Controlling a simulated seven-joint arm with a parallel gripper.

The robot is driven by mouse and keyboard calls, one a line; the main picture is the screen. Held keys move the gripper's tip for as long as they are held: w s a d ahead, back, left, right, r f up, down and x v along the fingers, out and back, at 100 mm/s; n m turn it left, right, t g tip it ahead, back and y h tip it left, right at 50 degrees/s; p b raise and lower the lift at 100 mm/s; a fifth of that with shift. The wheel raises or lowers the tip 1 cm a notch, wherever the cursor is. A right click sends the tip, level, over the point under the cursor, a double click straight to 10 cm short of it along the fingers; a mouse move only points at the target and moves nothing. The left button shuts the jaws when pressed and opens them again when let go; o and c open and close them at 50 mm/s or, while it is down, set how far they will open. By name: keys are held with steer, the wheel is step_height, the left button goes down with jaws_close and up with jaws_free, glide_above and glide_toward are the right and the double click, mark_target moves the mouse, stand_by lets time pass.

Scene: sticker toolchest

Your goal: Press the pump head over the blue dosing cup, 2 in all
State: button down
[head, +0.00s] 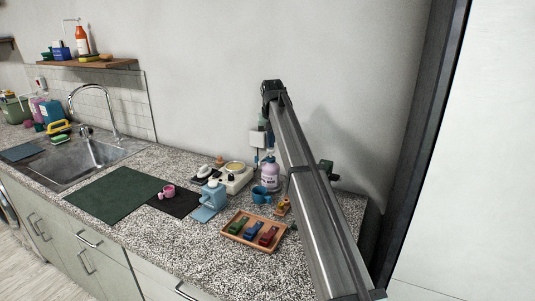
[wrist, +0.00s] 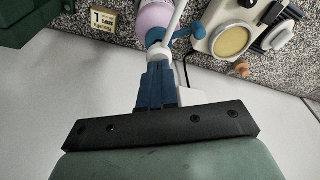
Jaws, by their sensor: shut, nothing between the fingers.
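The lilac pump bottle (head: 270,176) stands at the back of the counter, and the blue dosing cup (head: 262,195) sits in front of it. The bottle also shows in the wrist view (wrist: 152,18), with a white pump head (wrist: 158,53) and a white spout (wrist: 175,22) reaching toward the top edge. My gripper (wrist: 157,68) is shut and empty, with its blue fingertips at the pump head. I cannot tell whether they touch it. In the head view my arm passes in front of the bottle's right side.
A cream appliance with a round yellowish plate (head: 235,169) stands left of the bottle. A wooden tray (head: 227,231) with coloured clips lies in front. The wall is close behind.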

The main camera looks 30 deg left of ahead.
steer(key=shift+f, duration=0.9)
steer(key=shift+r, duration=1.35)
steer(key=shift+r, duration=0.1)
steer(key=shift+r, duration=1.9)
